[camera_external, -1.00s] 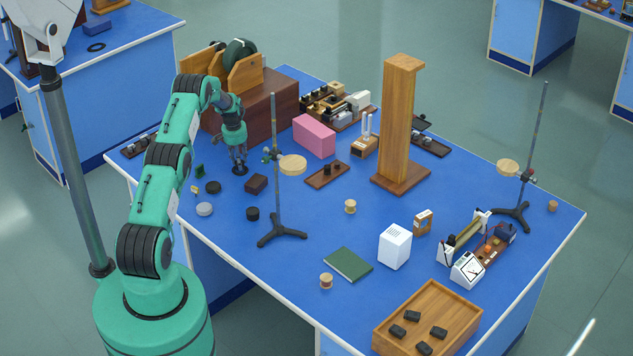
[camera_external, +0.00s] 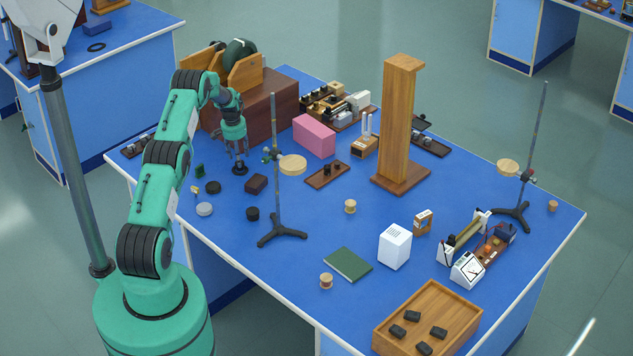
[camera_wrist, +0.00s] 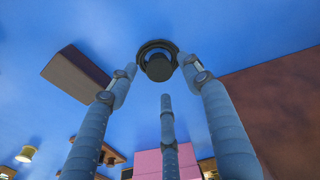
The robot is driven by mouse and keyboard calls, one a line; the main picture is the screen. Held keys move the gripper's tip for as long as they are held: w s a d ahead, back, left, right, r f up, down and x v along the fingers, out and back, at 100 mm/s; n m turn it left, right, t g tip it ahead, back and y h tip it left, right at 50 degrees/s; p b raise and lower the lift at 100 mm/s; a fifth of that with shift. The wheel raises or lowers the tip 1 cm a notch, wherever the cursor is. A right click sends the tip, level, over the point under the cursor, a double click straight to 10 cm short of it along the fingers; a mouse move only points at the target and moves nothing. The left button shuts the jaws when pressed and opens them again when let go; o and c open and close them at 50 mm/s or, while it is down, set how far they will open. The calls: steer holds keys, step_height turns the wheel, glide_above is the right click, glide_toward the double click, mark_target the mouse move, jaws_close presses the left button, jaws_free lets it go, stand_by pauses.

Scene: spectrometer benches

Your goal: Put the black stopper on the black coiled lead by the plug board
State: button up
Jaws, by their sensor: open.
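The black stopper (camera_wrist: 159,68) sits inside the ring of the black coiled lead (camera_wrist: 144,50) in the wrist view. In the external view, the dark coil and stopper (camera_external: 239,169) lie on the blue bench below my gripper (camera_external: 238,158), too small to tell apart. My gripper is open, with fingertips apart around and just above the stopper. It also shows in the wrist view (camera_wrist: 157,66), where a gap shows between fingers and stopper. A dark board with two black posts (camera_external: 327,173) lies to the right; I cannot tell whether it is the plug board.
A dark brown block (camera_external: 256,184) lies close by on the right. Black discs (camera_external: 213,187) (camera_external: 252,214) and a grey disc (camera_external: 205,209) lie nearer the front. A clamp stand (camera_external: 276,180), a pink block (camera_external: 314,136) and a large brown box (camera_external: 252,115) stand around.

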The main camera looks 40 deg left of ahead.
step_height(320, 180, up, 10)
steer(key=s, duration=0.1)
steer(key=shift+d+f, duration=0.2)
steer(key=shift+f, duration=0.05)
stand_by(0.9)
